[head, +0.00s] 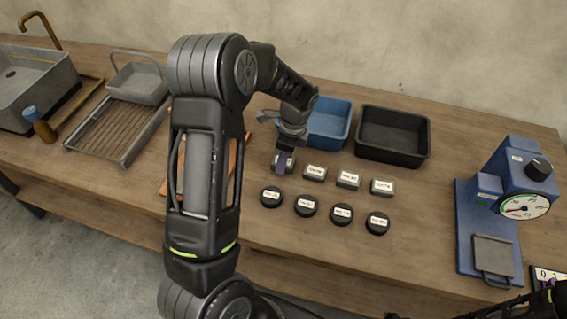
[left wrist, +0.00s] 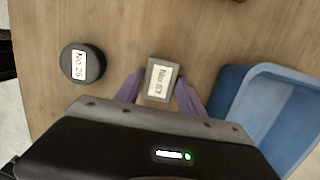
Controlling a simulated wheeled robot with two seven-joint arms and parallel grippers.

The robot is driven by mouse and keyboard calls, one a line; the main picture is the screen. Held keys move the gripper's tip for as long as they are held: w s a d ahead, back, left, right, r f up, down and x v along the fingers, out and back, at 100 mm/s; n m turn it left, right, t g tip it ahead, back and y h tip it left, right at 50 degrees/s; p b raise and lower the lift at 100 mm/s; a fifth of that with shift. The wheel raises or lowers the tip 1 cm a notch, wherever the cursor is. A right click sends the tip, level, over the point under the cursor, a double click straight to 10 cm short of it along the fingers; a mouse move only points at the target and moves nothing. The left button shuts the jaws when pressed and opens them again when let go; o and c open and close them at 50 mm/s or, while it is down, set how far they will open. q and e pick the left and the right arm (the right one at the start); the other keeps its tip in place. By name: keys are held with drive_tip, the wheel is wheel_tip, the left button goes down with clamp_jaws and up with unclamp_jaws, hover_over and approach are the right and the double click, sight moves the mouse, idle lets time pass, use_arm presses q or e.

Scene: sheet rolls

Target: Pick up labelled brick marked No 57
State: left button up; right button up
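The labelled brick No 57 is a grey block with a white label (left wrist: 161,80). In the head view it is mostly hidden by my left gripper (head: 284,161), which points down at the left end of the back row of bricks. In the left wrist view my left gripper's purple fingers (left wrist: 159,76) stand on either side of the brick, close to its sides. They look slightly apart from it, so the gripper is open around it. The brick appears to rest on the table. My right gripper is not visible; only part of my right arm shows at the lower right.
Three grey bricks (head: 347,180) continue the row to the right. Several round black weights stand in front; one reads No 26 (left wrist: 82,63). A blue bin (head: 329,122) and a black bin (head: 393,136) stand behind. A blue dial scale (head: 512,190) is at the right.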

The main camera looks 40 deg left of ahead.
use_arm(q)
clamp_jaws()
drive_tip(key=shift+r, duration=0.1)
idle(0.3)
wheel_tip(320, 180, up, 10)
drive_tip(key=b, duration=0.1)
idle(0.4)
idle(0.4)
